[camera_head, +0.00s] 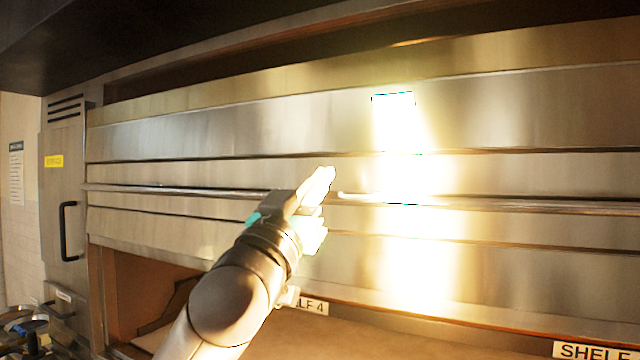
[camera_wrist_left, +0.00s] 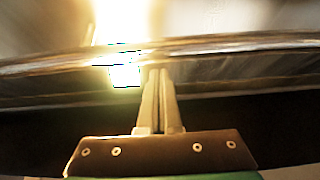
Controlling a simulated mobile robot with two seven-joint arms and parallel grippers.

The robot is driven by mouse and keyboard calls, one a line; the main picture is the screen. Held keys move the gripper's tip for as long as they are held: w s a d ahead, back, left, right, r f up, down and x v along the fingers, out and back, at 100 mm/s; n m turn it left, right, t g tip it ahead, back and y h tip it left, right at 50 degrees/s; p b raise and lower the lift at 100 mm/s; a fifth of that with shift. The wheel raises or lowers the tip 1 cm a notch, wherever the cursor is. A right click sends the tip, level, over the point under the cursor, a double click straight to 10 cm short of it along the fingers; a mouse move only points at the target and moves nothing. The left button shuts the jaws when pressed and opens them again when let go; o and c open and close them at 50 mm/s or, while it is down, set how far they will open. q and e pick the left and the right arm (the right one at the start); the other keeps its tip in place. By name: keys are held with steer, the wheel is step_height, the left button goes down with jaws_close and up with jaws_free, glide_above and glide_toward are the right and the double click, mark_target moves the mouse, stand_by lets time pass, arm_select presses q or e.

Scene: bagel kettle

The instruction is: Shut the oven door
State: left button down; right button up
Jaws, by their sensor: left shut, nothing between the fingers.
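The oven (camera_head: 250,125) is a wide brushed-steel front made of long horizontal panels. A long horizontal handle bar (camera_head: 180,190) crosses the middle panel in the head view. In the left wrist view the bar (camera_wrist_left: 50,65) runs across the picture behind the fingertips. My left gripper (camera_head: 327,175) is shut and empty, its fingertips at the bar's height; I cannot tell whether they touch it. The gripper also shows in the left wrist view (camera_wrist_left: 158,75). The gripper hides a short part of the bar. How far the door stands open is unclear. My right gripper is out of view.
A brown open cavity (camera_head: 150,285) lies below the panels, with shelf labels (camera_head: 590,351) along the bottom. A steel side cabinet with a black handle (camera_head: 66,232) stands at the left. Bright glare (camera_head: 415,200) washes out the steel right of my gripper.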

arm_select(q)
steer(key=shift+f, duration=0.65)
step_height(320, 180, down, 37)
steer(key=b, duration=2.1)
steer(key=shift+w, duration=0.15)
